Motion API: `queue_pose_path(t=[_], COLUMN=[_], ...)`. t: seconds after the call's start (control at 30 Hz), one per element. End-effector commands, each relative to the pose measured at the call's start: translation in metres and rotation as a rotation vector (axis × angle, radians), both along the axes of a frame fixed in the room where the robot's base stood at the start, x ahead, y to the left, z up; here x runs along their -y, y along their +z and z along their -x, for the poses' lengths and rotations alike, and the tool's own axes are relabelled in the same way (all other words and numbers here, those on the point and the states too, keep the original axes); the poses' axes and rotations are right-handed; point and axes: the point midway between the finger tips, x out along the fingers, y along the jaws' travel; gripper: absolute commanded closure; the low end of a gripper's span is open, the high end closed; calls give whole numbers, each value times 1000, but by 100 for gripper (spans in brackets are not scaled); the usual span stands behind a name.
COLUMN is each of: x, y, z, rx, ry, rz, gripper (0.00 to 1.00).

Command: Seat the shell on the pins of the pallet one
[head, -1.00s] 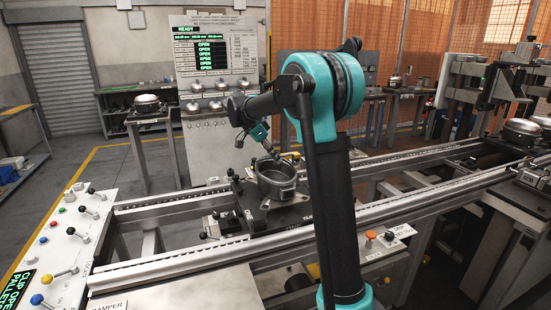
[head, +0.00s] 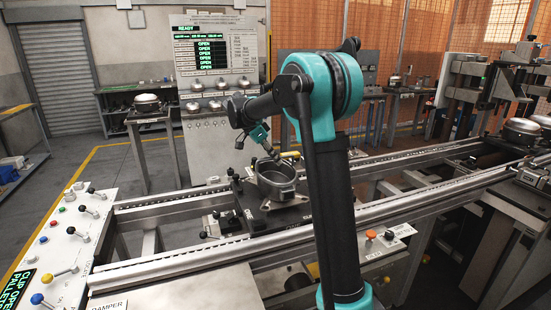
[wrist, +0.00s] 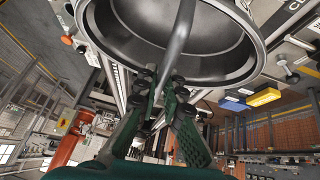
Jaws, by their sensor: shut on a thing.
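The shell (head: 275,184) is a grey metal pot-like cup with an open top. In the head view it is over the dark pallet (head: 262,217) on the conveyor rails, and it fills the top of the wrist view (wrist: 240,65). My gripper (head: 275,157) reaches down to the shell's rim from the upper left. In the wrist view my gripper's green fingers (wrist: 162,90) are closed together at the shell's near wall. The pins are hidden under the shell. I cannot tell whether the shell's feet touch the pallet.
Conveyor rails (head: 180,211) run on both sides of the pallet. A lever panel (head: 65,243) stands at the left, a press (head: 500,90) at the right. A board at the back reads READY and OPEN. My arm's upright link covers part of the right side.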

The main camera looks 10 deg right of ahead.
Motion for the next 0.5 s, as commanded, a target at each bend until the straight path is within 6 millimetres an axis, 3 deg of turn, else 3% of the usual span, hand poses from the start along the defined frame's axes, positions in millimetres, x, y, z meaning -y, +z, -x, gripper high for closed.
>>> queue_pose_path(t=[0.5], x=[0], y=[-8], z=[0], rx=[0], ry=[0], rz=[2], gripper=[100])
